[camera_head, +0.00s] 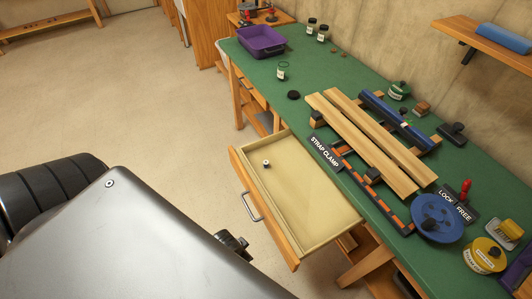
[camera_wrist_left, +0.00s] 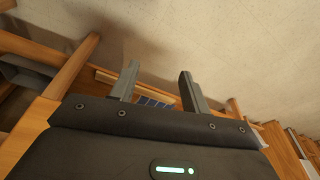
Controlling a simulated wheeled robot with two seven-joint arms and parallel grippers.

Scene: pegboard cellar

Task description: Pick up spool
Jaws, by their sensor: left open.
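A small white and dark piece (camera_head: 266,163), perhaps the spool, lies in the open drawer (camera_head: 325,224) toward its far left; it is too small to be sure. My right gripper is not in view.
The green bench (camera_head: 345,75) holds wooden bars (camera_head: 365,145) in a clamp, a purple tray (camera_head: 262,41), jars and a "STRAP CLAMP" label (camera_head: 325,153). The drawer sticks out from the bench front. Open floor (camera_head: 130,100) lies to the left.

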